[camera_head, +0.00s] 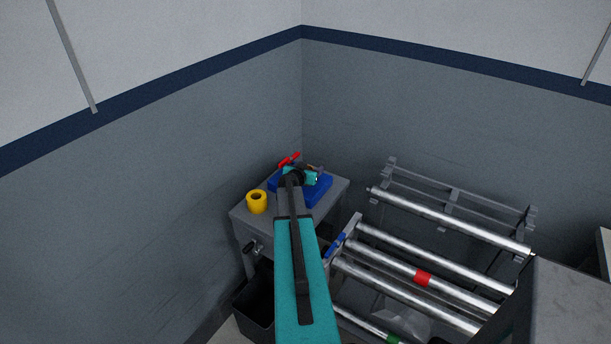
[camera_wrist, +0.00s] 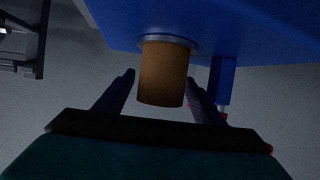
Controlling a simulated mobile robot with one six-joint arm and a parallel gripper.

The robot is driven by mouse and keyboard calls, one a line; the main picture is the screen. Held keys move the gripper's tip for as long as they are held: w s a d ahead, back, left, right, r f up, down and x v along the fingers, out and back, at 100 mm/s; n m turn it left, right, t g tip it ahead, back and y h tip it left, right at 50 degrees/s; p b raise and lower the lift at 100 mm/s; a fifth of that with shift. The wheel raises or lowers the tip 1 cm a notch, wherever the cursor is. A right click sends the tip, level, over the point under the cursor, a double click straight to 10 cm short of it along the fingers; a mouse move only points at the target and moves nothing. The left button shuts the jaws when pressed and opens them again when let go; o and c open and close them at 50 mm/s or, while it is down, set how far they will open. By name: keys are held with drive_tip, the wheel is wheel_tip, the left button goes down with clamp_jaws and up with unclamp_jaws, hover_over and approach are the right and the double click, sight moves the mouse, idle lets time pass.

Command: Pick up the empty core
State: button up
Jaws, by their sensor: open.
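The core, a brown cylinder (camera_wrist: 163,75), stands out in the wrist view with a grey ring at its far end, against a blue surface (camera_wrist: 240,25). My gripper (camera_wrist: 160,82) is open, with one dark finger on each side of the core. I cannot tell whether either finger touches it. In the head view my gripper (camera_head: 301,176) is over the blue tray (camera_head: 318,192) on the grey table, and it and my arm hide most of what lies there, including most of the core.
A yellow roll (camera_head: 257,201) stands on the grey table (camera_head: 240,213) left of the tray. A red item (camera_head: 289,159) shows behind my gripper. A rack with metal rollers (camera_head: 430,278) stands to the right. A black bin (camera_head: 254,305) is below the table. Walls close the corner behind.

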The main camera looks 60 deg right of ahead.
drive_tip(key=shift+d+f, duration=0.1)
drive_tip(key=shift+d, duration=0.2)
idle(0.4)
drive_tip(key=c, duration=1.1)
wheel_tip(320, 180, up, 10)
drive_tip(key=b, duration=0.2)
idle(0.5)
